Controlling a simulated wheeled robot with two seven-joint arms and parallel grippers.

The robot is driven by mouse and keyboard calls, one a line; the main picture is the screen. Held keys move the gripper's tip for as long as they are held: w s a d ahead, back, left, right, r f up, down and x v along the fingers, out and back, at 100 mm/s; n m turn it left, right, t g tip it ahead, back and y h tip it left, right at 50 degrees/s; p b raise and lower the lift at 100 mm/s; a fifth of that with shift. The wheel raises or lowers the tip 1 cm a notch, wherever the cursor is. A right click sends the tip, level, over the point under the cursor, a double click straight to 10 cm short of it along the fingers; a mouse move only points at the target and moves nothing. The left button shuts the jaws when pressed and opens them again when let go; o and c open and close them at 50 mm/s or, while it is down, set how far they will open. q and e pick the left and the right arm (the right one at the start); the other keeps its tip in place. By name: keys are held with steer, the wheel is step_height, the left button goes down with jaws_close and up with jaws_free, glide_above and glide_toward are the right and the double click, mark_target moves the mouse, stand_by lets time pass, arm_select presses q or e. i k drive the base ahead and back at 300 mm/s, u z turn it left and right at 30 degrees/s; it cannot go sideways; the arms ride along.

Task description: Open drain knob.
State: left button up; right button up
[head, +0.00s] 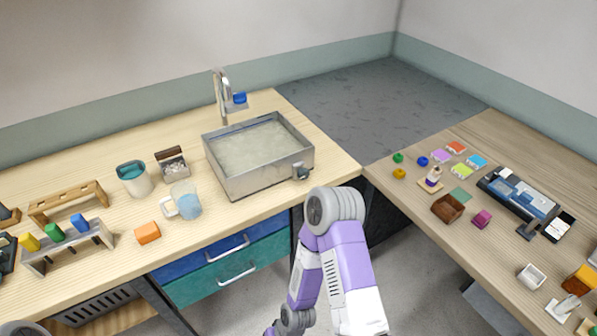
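The metal basin (222,174) stands on the wooden counter, below a tall faucet (221,90) with a blue part (239,98). A small dark greenish knob (301,172) sits on a grey fitting at the basin's front right corner; I take it to be the drain knob. Its turned position is too small to tell. A greyish-beige surface fills the basin's inside; I cannot tell whether it is water. My purple and white arm rises from the bottom centre, its grey joint just in front of the knob in the picture. Neither gripper shows.
Left of the basin are a jug of blue liquid (186,199), a teal-filled cup (134,179), a small box (172,164), an orange block (147,232) and racks (70,245). The right table (500,160) holds small coloured items and a machine (521,198).

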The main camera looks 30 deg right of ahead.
mark_target(303, 174)
steer(key=k, duration=1.2)
steer(key=z, duration=1.15)
steer(key=i, duration=1.15)
steer(key=u, duration=0.6)
steer(key=i, duration=0.5)
steer(key=u, duration=0.5)
